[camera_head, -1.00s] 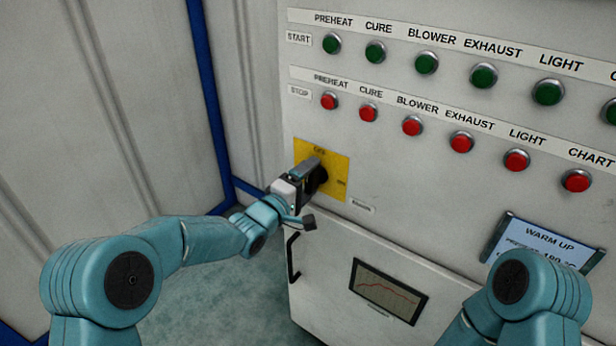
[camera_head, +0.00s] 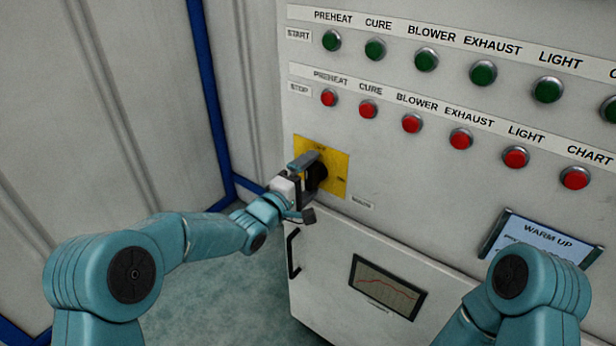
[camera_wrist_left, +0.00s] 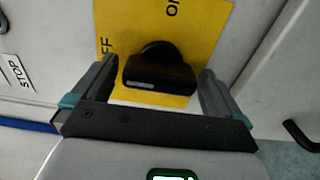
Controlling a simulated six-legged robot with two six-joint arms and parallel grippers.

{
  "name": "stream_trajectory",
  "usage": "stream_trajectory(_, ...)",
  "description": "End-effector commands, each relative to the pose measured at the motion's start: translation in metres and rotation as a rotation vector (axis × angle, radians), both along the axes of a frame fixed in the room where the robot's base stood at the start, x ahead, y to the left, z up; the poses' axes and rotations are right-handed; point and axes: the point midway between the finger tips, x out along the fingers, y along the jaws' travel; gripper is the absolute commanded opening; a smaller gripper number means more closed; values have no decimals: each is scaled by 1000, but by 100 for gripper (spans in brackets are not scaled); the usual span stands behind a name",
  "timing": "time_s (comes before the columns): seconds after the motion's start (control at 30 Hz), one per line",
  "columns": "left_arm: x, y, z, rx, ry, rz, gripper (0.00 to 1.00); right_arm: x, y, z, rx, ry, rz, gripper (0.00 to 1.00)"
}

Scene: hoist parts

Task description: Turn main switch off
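The main switch is a black rotary knob (camera_head: 318,176) on a yellow plate (camera_head: 337,183) at the left of the panel. In the left wrist view the black knob (camera_wrist_left: 160,73) sits between my two fingers, its bar lying across the view. "FF" lettering shows at the left of the yellow plate (camera_wrist_left: 213,22) and "on" at its top. My left gripper (camera_head: 306,170) is open around the knob, a finger on either side; a narrow gap seems to show at each side, but contact is hard to judge. My right gripper is out of view; only its arm shows.
Red stop buttons (camera_head: 411,123) and green start buttons (camera_head: 426,60) line the panel above and right of the switch. A "WARM UP" screen (camera_head: 548,240) is at the right. A black handle (camera_head: 293,254) and a chart window (camera_head: 387,287) are below.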

Motion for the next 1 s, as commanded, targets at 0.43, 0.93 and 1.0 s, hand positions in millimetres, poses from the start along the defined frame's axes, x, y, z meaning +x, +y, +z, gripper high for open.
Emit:
stream_trajectory(0.43, -53, 41, 0, 0, 0, 4, 100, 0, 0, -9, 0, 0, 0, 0)
stream_trajectory(0.93, -130, 94, 0, 0, 0, 0, 100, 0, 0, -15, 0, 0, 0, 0)
stream_trajectory(1.0, -132, 96, 0, -1, -1, 0, 100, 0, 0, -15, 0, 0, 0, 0)
